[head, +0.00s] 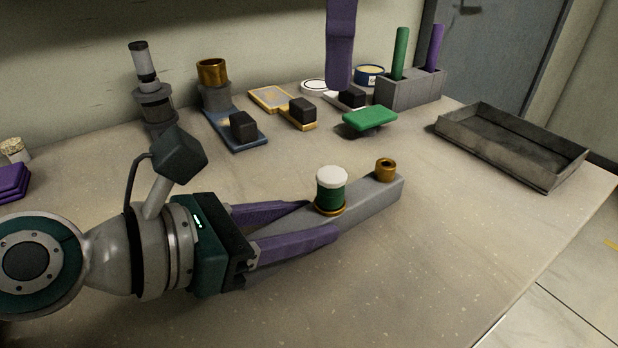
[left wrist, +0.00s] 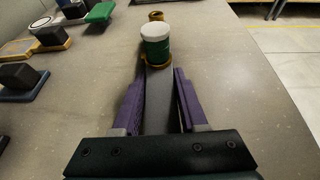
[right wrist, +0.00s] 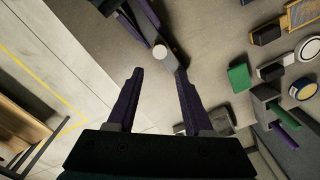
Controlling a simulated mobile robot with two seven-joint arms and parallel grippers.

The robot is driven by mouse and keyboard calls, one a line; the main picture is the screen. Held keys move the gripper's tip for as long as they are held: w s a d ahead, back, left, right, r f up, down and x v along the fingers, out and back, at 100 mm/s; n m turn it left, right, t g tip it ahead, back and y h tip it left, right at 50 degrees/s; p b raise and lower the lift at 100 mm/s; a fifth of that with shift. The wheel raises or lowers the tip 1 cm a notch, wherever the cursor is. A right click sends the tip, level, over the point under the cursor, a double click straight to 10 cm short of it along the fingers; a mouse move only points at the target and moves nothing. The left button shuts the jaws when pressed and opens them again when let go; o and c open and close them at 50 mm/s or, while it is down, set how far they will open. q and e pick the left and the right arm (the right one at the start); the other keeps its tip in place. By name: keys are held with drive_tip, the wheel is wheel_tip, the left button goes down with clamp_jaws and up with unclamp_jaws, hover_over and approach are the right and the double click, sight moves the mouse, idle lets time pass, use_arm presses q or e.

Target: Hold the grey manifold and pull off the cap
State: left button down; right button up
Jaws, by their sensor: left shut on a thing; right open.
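The grey manifold (head: 374,201) is a long bar lying on the table. A green cap with a white top (head: 331,190) stands upright on it, above a brass ring. A bare brass fitting (head: 386,169) is at its far end. My left gripper (head: 322,219) is shut on the near part of the manifold, one purple finger on each side; the left wrist view shows the bar (left wrist: 159,105) between them. My right gripper (right wrist: 160,75) is open and empty, above the table; in the head view only a purple finger (head: 340,45) shows, at the top.
A grey tray (head: 470,139) lies at the right. A grey block (head: 412,90) holds green and purple rods. A green block (head: 369,118), dark blocks on plates, a brass-topped fitting (head: 212,73) and a cylinder stand (head: 150,85) are at the back. The front right table is clear.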

drive_tip(key=shift+o, duration=0.7)
drive_tip(key=shift+a, duration=0.25)
drive_tip(key=shift+o, duration=0.7)
drive_tip(key=s+a+r+y, duration=0.1)
drive_tip(key=a+y, duration=0.4)
drive_tip(key=a, duration=0.4)
drive_tip(key=shift+r, duration=0.2)
drive_tip(key=s+a+r+m+y, duration=0.2)
drive_tip(key=a+r+m+y, duration=0.1)
drive_tip(key=a+r+y, duration=0.7)
wheel_tip(320, 180, up, 10)
drive_tip(key=w+r+m+t+y, duration=0.1)
drive_tip(key=w+m+t+y, duration=0.1)
drive_tip(key=m+y, duration=0.35)
drive_tip(key=w+d+r+m+t+h, duration=0.2)
drive_tip(key=w+d+r+m+t, duration=0.5)
drive_tip(key=m+t, duration=0.7)
drive_tip(key=w+d+f+m+t+h, duration=0.2)
drive_tip(key=w+d+f+m+h, duration=0.7)
drive_tip(key=m, duration=0.7)
drive_tip(key=m+g+h, duration=0.7)
drive_tip(key=g, duration=0.8)
approach(332, 174)
drive_tip(key=x, duration=1)
